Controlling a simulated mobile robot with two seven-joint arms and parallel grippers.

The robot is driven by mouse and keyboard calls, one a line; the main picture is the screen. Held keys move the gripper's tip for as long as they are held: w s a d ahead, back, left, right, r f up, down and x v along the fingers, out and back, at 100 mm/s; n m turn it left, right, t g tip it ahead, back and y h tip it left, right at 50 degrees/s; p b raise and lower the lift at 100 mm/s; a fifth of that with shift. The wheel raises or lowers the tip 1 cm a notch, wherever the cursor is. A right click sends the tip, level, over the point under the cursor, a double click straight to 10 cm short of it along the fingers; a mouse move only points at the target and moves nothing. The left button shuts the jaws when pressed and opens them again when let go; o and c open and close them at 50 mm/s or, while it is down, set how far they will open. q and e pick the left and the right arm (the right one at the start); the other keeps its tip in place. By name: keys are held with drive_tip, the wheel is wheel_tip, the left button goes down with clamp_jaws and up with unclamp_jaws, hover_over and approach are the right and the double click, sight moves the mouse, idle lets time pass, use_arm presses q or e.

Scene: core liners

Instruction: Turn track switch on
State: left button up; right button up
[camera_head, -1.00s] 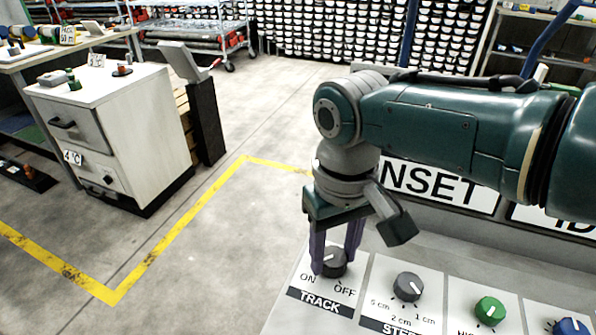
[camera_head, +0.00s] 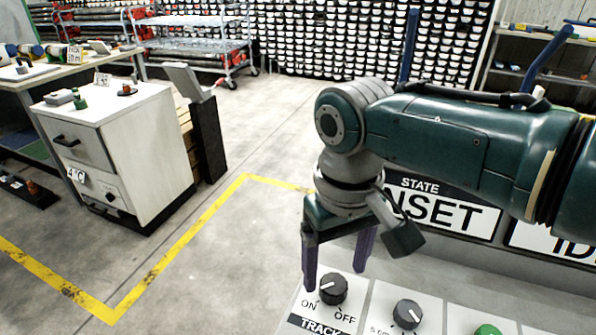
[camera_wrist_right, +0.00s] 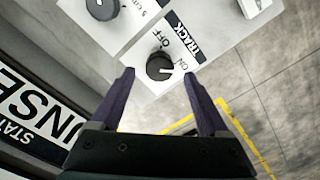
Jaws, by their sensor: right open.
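The TRACK switch is a dark round knob (camera_head: 333,288) on a white panel plate with ON and OFF marks. Its white pointer line faces the ON side. It also shows in the right wrist view (camera_wrist_right: 160,66), beyond and between the fingertips, with its pointer towards ON. My right gripper (camera_head: 336,279) is open with purple fingers spread wide. It is above the knob, pointing down, and appears clear of it. The fingers also show in the right wrist view (camera_wrist_right: 159,75), with nothing between them. My left gripper is not in view.
A second dark knob (camera_head: 407,314) sits right of the TRACK knob, and a green knob (camera_head: 487,331) is farther right. A STATE sign (camera_head: 440,205) stands behind the panel. A white cabinet (camera_head: 140,160) is at left. Open floor lies between.

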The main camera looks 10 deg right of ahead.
sight(333, 284)
wheel_tip(333, 284, up, 5)
drive_tip(key=shift+w+r+p, duration=0.1)
drive_tip(key=shift+r+p, duration=0.1)
drive_tip(key=shift+p, duration=0.55)
drive_tip(key=shift+r, duration=0.7)
